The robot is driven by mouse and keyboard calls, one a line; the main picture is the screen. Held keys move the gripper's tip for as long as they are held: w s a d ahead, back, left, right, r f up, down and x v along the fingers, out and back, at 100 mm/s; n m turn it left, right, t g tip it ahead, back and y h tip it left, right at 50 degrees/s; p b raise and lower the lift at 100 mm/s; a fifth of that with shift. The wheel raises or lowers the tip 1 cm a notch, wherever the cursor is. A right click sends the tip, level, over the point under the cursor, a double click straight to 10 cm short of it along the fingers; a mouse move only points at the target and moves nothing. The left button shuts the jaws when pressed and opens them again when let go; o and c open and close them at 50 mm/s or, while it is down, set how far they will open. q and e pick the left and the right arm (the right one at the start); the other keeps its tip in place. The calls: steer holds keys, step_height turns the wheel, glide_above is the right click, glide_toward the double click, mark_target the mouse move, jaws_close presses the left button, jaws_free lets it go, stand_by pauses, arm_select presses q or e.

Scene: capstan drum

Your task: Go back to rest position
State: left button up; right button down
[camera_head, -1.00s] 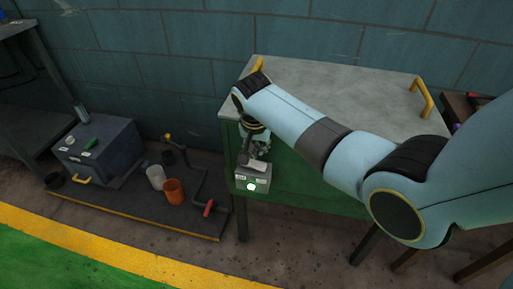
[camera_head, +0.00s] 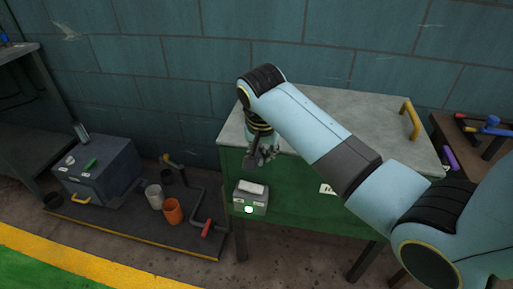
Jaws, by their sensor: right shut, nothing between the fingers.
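My right arm comes in from the right edge, its light-blue links reaching over the table. My right gripper (camera_head: 262,156) hangs at its end, pointing down in front of the table's green side. It is shut and empty. Below it, apart from it, a small grey box (camera_head: 250,197) with a pale block on top and a lit green-white button (camera_head: 248,210) sits at the green front (camera_head: 300,205). My left gripper is not in view.
The grey tabletop (camera_head: 370,112) has a yellow handle (camera_head: 410,119) at its right end. At left, a low platform holds a dark box (camera_head: 105,170), an orange cup (camera_head: 172,211), a white cup (camera_head: 154,196) and a pipe with a red handle (camera_head: 207,227). Tools lie on a brown table (camera_head: 470,145).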

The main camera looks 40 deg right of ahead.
steer(key=shift+f, duration=0.1)
steer(key=s+f+n+b, duration=0.1)
steer(key=s+f+n, duration=0.4)
steer(key=s+f, duration=1.3)
steer(key=s+a+f+n+g+y+b, duration=0.1)
steer(key=s+f+n, duration=0.4)
steer(key=s+f, duration=1.3)
steer(key=shift+s+a+f+g+y, duration=0.15)
steer(key=shift+s+f+g+y, duration=0.15)
steer(key=shift+s, duration=3.85)
